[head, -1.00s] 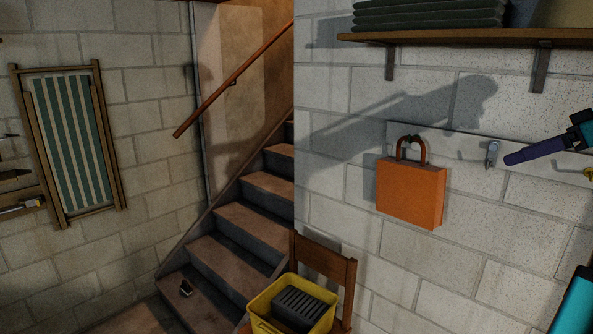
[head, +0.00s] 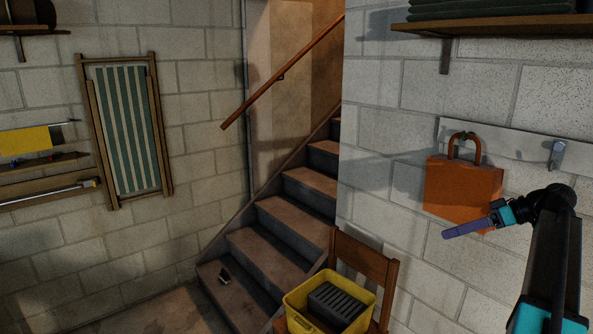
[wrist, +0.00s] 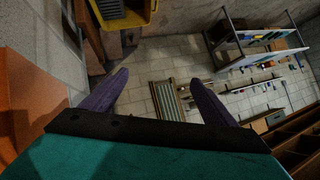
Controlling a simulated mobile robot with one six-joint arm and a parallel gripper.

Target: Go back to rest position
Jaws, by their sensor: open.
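My gripper (head: 463,230) is at the right in the head view, in front of the lower part of an orange bag (head: 440,182) hanging on the wall. Its purple fingers point left. In the wrist view my gripper (wrist: 165,98) shows two purple fingers spread apart with nothing between them. The orange surface also shows at the left edge of the wrist view (wrist: 25,100), beside the fingers. I cannot tell from the head view how far the gripper is from the bag.
A yellow crate (head: 297,317) with a dark grey item stands on a wooden chair (head: 365,257) below. Stairs (head: 268,250) with a handrail (head: 282,72) rise behind. A shelf (head: 500,27) juts out above.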

